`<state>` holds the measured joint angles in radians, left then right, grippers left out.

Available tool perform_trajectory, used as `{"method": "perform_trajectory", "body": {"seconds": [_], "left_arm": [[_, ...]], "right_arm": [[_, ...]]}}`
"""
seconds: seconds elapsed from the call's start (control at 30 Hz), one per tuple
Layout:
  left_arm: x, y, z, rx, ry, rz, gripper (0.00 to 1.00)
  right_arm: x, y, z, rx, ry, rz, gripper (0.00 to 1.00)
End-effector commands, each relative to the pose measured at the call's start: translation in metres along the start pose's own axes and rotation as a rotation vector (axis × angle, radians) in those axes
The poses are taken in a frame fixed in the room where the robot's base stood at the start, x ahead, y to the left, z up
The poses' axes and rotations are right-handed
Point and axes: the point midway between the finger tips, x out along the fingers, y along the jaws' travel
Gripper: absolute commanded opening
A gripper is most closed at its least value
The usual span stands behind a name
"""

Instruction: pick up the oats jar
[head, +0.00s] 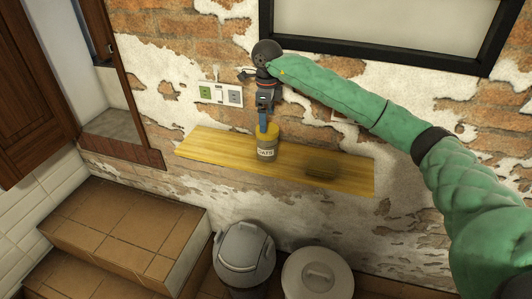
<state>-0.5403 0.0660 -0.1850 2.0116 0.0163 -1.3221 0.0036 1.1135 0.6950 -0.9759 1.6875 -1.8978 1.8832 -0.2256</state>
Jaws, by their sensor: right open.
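The oats jar (267,152) stands upright on a yellow wooden wall shelf (211,147). It has a grey body with a label and a yellow lid. My right gripper (263,125) points down from above, with its fingers at the jar's lid. A blue finger shows in front of the lid's left part; the other finger is hard to make out. The gripper is open, and I cannot tell if it touches the jar. My left gripper is not in view.
Sockets (220,94) sit on the brick wall behind, left of my right gripper. A framed panel (380,22) hangs above. Below the shelf stand a grey bin (244,252) and a round lidded bin (317,274). Tiled steps (125,225) are at left. The shelf's right part is clear.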

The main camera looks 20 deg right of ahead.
Motion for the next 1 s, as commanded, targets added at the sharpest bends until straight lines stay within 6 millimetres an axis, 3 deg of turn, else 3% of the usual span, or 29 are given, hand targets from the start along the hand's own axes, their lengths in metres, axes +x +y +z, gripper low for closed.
{"method": "perform_trajectory", "body": {"seconds": [0.13, 0.33, 0.83, 1.0], "left_arm": [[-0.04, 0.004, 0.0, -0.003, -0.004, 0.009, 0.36], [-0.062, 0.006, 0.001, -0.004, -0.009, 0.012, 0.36], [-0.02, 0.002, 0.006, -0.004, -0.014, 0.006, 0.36], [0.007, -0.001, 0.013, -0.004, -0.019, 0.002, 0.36]], "right_arm": [[0.014, 0.0, 0.0, 0.0, -0.001, -0.001, 0.94], [0.018, 0.0, 0.0, 0.0, -0.001, 0.0, 0.94], [0.046, 0.001, 0.0, 0.001, -0.001, 0.001, 0.94], [0.055, 0.003, -0.001, 0.001, 0.0, 0.001, 0.94]]}}
